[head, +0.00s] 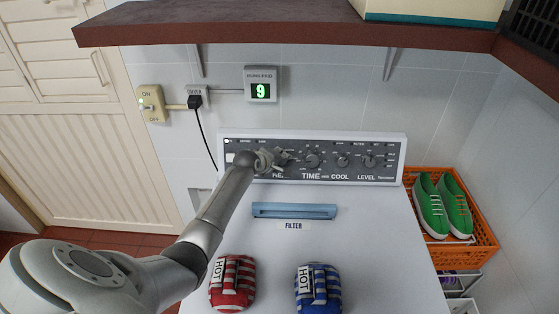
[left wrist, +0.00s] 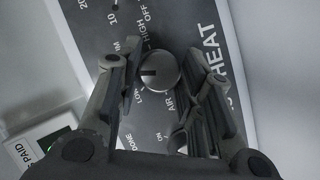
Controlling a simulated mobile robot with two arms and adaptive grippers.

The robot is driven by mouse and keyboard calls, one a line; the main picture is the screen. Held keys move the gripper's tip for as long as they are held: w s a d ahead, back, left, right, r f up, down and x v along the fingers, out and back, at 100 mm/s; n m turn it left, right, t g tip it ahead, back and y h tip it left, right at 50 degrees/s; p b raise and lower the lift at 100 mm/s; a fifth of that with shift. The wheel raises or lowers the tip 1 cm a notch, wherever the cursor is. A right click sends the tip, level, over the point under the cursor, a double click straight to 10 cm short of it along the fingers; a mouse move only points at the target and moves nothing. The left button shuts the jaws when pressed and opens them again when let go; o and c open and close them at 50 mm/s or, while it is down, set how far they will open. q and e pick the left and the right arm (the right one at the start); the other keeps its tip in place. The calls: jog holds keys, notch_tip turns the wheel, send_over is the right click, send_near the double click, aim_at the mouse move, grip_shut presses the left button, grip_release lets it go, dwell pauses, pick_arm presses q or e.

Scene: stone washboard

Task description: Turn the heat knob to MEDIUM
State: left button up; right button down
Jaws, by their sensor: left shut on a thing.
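The heat knob (left wrist: 160,73) is a round silvery knob on the dark control panel (left wrist: 95,20), close to the large word HEAT in the left wrist view. My left gripper (head: 274,160) is at the panel, with one finger on each side of the knob, shut on it. A dark mark on the knob points left in the left wrist view, between HIGH and LOW. The label it faces is mostly behind a finger, so I cannot read it. In the head view my gripper hides most of the knob. My right gripper is not in view.
Other dials, such as the time knob (head: 312,160) and level knob (head: 370,160), sit to the right. Red (head: 233,283) and blue (head: 318,288) striped mitts lie on the machine's white top. A brown shelf (head: 290,30) overhangs the panel.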

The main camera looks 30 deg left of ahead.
pick_arm(q)
jog(key=shift+m+g, duration=0.4)
jog(key=shift+m, duration=0.4)
jog(key=o, duration=1)
jog(key=shift+r, duration=0.15)
jog(key=shift+v, duration=5.95)
jog(key=shift+d, duration=0.1)
